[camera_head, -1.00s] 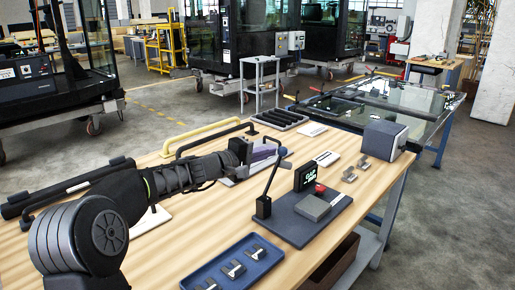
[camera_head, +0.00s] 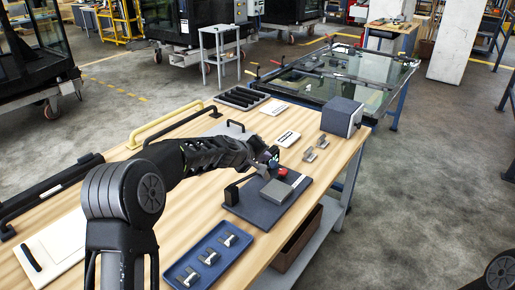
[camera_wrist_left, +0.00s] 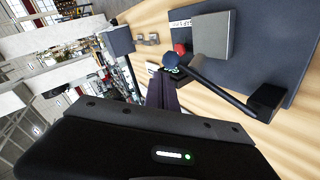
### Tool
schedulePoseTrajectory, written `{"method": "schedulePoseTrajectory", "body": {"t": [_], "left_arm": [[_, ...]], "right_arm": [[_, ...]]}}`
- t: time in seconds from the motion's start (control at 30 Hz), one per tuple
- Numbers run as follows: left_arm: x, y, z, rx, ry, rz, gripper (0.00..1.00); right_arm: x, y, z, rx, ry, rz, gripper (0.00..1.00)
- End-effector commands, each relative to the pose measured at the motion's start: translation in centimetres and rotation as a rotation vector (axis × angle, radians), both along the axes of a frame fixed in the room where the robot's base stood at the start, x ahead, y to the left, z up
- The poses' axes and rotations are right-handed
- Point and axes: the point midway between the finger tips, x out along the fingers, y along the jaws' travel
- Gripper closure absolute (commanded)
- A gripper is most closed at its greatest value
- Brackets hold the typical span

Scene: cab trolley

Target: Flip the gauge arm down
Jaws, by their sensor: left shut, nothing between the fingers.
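The gauge stands on a dark base plate (camera_head: 256,210) on the wooden bench, with a grey block (camera_head: 276,192) and a red button (camera_head: 283,172) on it. Its black hinge block (camera_head: 231,195) is at the plate's left. In the wrist view the thin black gauge arm (camera_wrist_left: 222,82) runs from the hinge block (camera_wrist_left: 268,100) to a round knob (camera_wrist_left: 172,60). It leans over the plate; contact with the grey block cannot be told. My left gripper (camera_head: 270,160) is shut and empty at the knob end, partly hiding the arm and the display.
A blue tray (camera_head: 190,257) with several metal clips lies in front of the plate. A grey box (camera_head: 341,116) and small metal brackets (camera_head: 310,155) stand behind it. Yellow (camera_head: 160,128) and black handles lie to the left. The bench's right edge is close to the plate.

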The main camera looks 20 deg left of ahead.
Motion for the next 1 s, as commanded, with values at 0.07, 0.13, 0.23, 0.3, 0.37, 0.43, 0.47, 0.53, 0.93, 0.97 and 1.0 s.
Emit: {"method": "schedulePoseTrajectory", "body": {"t": [0.07,0.13,0.23,0.3,0.37,0.43,0.47,0.53,0.93,0.97,1.0], "left_arm": [[0.4,-0.7,-1.2,-0.001,0.002,-0.002,1.0],[0.7,-1.2,-2.1,0.0,0.0,-0.002,1.0],[1.1,-1.9,-3.3,0.0,0.0,-0.002,1.0],[1.3,-2.3,-4.0,0.0,0.0,-0.002,1.0],[1.5,-2.5,-4.6,-0.002,0.0,-0.002,1.0],[1.7,-2.8,-5.2,0.0,0.0,-0.002,1.0],[1.7,-2.8,-5.4,0.0,0.0,-0.002,1.0],[1.8,-3.0,-5.8,-0.002,0.0,-0.001,1.0],[2.0,-3.3,-6.6,-0.001,0.001,-0.001,1.0],[2.0,-3.3,-6.6,-0.002,0.001,-0.001,1.0],[2.0,-3.3,-6.7,-0.002,0.002,-0.002,1.0]], "right_arm": [[0.0,0.0,-0.6,0.001,-0.001,0.0,0.64],[0.1,0.0,-1.2,0.002,-0.003,0.0,0.64],[0.2,0.1,-2.1,0.004,-0.006,0.001,0.64],[0.2,0.1,-2.6,0.005,-0.007,0.002,0.64],[0.2,0.1,-3.1,0.005,-0.007,0.002,0.64],[0.2,0.1,-3.5,0.005,-0.007,0.002,0.64],[0.2,0.1,-3.7,0.005,-0.008,0.002,0.64],[0.2,0.1,-4.0,0.005,-0.008,0.002,0.64],[0.3,0.1,-4.5,0.005,-0.009,0.001,0.64],[0.3,0.1,-4.5,0.005,-0.009,0.001,0.64],[0.3,0.1,-4.5,0.005,-0.009,0.001,0.64]]}}
